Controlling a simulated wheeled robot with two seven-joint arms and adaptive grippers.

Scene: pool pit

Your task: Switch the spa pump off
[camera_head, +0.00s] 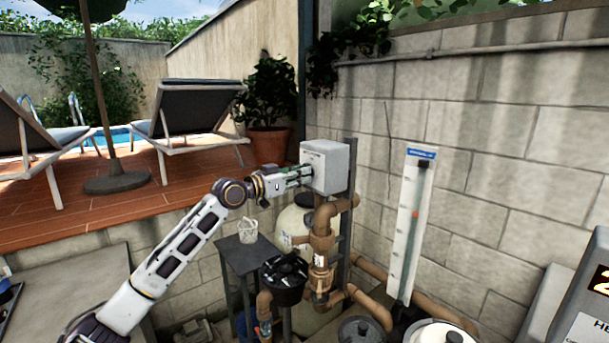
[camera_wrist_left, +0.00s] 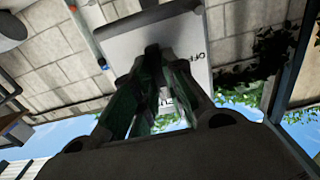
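A pale grey switch box (camera_head: 332,163) is mounted on a dark post by the block wall, above the pipework. In the left wrist view its face (camera_wrist_left: 140,42) fills the upper middle, with the lettering "OFF" on it. My left gripper (camera_head: 306,173) is at the box's front, its fingertips at or very near the face. In the left wrist view the green-sided fingers (camera_wrist_left: 155,85) point at the box, around or beside a dark piece that may be the switch lever. The fingers hide most of it, so its position and any grip are unclear. My right gripper is not in view.
Brown pipes (camera_head: 320,245), a black-lidded pump strainer (camera_head: 284,272) and a pale tank stand below the box. A small dark table (camera_head: 243,258) holds a white basket (camera_head: 248,230). A tall white gauge panel (camera_head: 411,225) leans on the wall at right.

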